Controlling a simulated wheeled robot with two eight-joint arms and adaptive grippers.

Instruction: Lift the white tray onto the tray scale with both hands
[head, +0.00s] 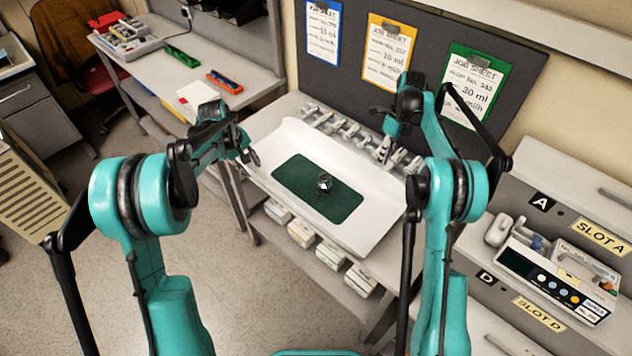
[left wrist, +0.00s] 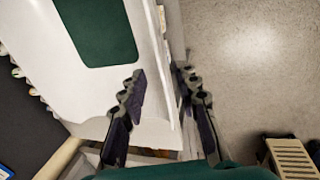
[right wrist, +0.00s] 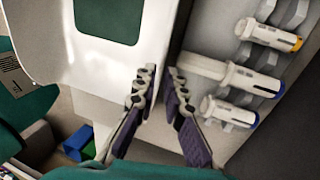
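In the left wrist view the tray's rim (left wrist: 160,50) passes between the spread fingers (left wrist: 160,75). Contact cannot be told. I cannot make out a tray scale.
Several boxes (head: 300,233) sit on a shelf below. An infusion pump (head: 555,280) stands at the right by Slot A. Job sheets (head: 390,55) hang on the dark panel behind.

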